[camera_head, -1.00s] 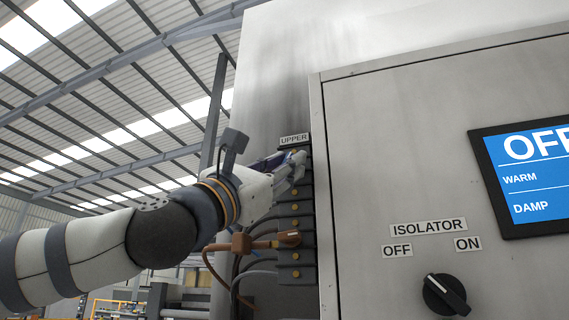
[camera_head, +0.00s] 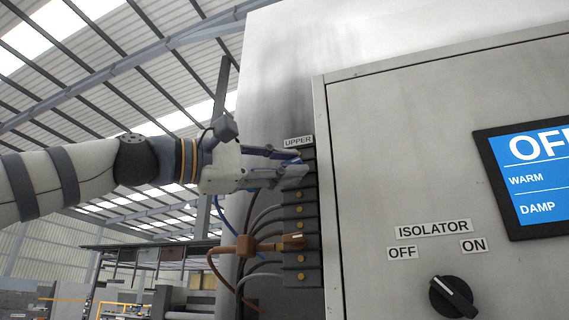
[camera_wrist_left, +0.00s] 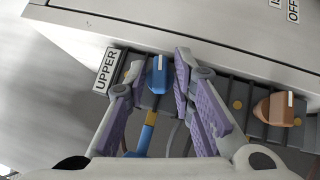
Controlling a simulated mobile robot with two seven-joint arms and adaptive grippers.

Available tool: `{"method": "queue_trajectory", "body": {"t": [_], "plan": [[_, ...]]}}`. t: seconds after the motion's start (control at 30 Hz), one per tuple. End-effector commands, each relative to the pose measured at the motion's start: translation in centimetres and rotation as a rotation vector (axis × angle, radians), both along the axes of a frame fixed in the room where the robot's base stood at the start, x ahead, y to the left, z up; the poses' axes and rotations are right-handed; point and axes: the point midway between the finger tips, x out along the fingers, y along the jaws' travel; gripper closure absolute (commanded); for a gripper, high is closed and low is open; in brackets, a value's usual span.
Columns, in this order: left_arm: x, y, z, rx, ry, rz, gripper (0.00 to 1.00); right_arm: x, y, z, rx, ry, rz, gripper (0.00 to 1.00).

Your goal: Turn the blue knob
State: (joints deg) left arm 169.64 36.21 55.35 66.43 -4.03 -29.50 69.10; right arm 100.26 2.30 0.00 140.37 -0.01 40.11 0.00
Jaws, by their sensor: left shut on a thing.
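The blue knob (camera_wrist_left: 157,75) is in the left wrist view, on the dark strip near the UPPER label, with a white mark on its top. My left gripper (camera_wrist_left: 153,78) has its two purple-padded fingers on either side of the knob, shut on it. In the head view my left gripper (camera_head: 300,163) reaches the top of the strip from the left, and its fingers mostly hide the knob. My right gripper is not in view.
Lower on the strip (camera_head: 300,214) is an orange-brown knob (camera_head: 293,242) with its cable, among several yellow studs. The grey cabinet to the right carries a screen (camera_head: 530,180) reading OFF and a black isolator knob (camera_head: 453,296). Open space lies left of the strip.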

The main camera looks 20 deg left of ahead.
Motion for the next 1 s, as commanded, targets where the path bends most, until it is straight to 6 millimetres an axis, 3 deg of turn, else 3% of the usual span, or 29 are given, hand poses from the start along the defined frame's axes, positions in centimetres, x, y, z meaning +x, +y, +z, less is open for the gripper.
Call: {"method": "queue_trajectory", "body": {"t": [0.73, 0.77, 0.8, 1.0], "plan": [[0.04, 0.21, 0.34, 0.075, -0.009, 0.006, 1.00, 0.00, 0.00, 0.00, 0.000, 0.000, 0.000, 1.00], [0.04, 0.22, 0.35, 0.075, -0.009, 0.006, 0.75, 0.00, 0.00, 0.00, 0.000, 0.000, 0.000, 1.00], [0.04, 0.22, 0.36, 0.075, -0.010, 0.006, 0.69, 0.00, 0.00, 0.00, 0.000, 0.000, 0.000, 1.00], [0.03, 0.13, 0.24, 0.078, -0.007, 0.003, 0.69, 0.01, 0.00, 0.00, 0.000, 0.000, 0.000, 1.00]]}}
